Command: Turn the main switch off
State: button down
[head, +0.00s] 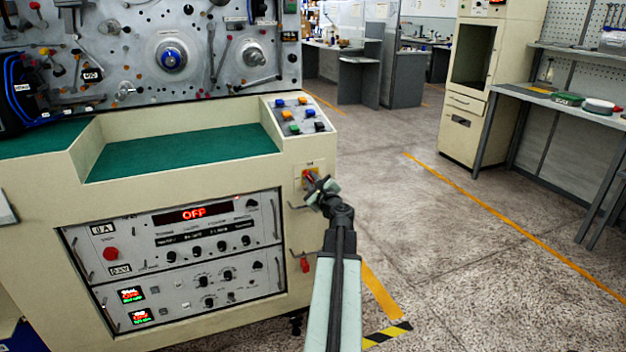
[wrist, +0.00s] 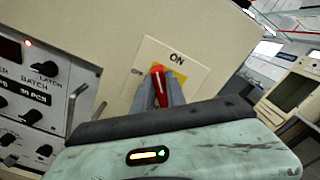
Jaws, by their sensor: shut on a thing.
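The main switch has a red handle (wrist: 158,84) on a yellow and white plate (wrist: 188,70) marked "ON" at its top in the wrist view. In the head view the switch (head: 308,174) is on the cream front panel, right of the control unit. My gripper (head: 317,187) is at the switch, and in the wrist view its two grey fingers (wrist: 159,92) are shut on the red handle, one on each side. The lower part of the plate is hidden behind my gripper. A red display (head: 194,213) on the control unit reads "OFF".
The control unit (head: 180,262) with knobs and a red button (head: 110,253) is left of the switch. Handles and a red hanging item (head: 305,264) are below it. Coloured buttons (head: 291,115) are above. The floor (head: 440,260) to the right is open.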

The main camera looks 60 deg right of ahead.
jog(key=n, duration=0.3)
jog(key=f+n, duration=0.1)
jog(key=n, duration=0.1)
jog(key=shift+a+n+b, duration=0.25)
jog(key=shift+n+b, duration=0.05)
jog(key=shift+b, duration=0.1)
jog(key=shift+w+f+n+b, duration=0.1)
jog(key=shift+f+n+b, duration=0.1)
jog(key=shift+n, duration=0.9)
jog(key=shift+f+n+b, duration=0.1)
jog(key=shift+n+b, duration=0.05)
jog(key=shift+n, duration=0.95)
jog(key=shift+a, duration=0.1)
jog(key=c, duration=1.4)
grip_release()
jog(key=shift+o, duration=0.2)
